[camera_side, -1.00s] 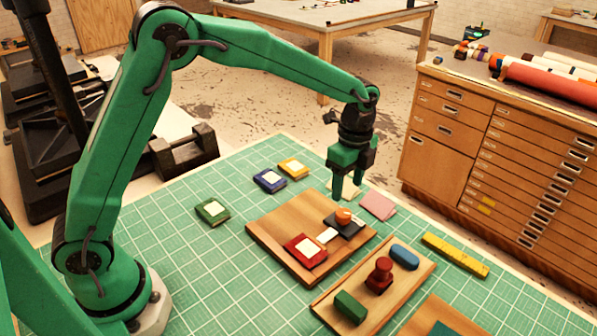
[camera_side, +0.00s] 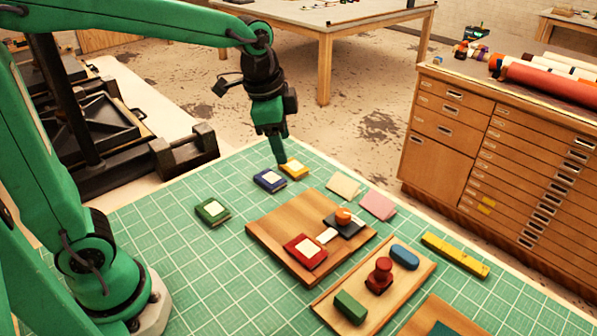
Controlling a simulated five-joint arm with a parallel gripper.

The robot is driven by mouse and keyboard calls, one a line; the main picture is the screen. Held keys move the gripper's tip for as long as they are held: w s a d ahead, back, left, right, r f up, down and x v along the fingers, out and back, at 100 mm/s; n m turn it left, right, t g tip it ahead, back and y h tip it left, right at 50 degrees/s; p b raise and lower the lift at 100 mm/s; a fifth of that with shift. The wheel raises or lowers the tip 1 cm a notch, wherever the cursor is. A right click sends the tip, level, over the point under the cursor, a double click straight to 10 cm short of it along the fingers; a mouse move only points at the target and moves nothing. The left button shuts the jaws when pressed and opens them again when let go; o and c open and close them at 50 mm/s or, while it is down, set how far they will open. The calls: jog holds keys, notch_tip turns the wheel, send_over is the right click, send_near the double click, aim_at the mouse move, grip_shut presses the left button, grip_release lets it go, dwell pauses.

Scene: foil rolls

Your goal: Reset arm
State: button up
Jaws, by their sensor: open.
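My gripper (camera_side: 279,160) is at the far end of the green mat, pointing down just behind the yellow pad (camera_side: 294,168) and the blue pad (camera_side: 269,180). Its fingers line up one behind the other in this view, and nothing shows between them. Whether the tips touch the yellow pad cannot be told. My green arm reaches across the upper left of the picture, with its base at the lower left.
A wooden board (camera_side: 270,236) holds a red pad (camera_side: 306,251) and an orange-knobbed stamp (camera_side: 343,218). A wooden tray (camera_side: 325,305) holds red, green and blue pieces. A green pad (camera_side: 212,211), cream card (camera_side: 343,186), pink card (camera_side: 378,205) and yellow bar (camera_side: 455,255) lie around them.

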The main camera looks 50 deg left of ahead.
jog(key=s+a+n+t, duration=0.1)
jog(key=s+a+n, duration=0.1)
jog(key=s+n, duration=0.2)
jog(key=s+a+n+t, duration=0.2)
jog(key=s+n, duration=0.2)
jog(key=s, duration=0.6)
jog(key=shift+a+r+n, duration=0.25)
jog(key=shift+a+n, duration=0.1)
jog(key=shift+n, duration=0.05)
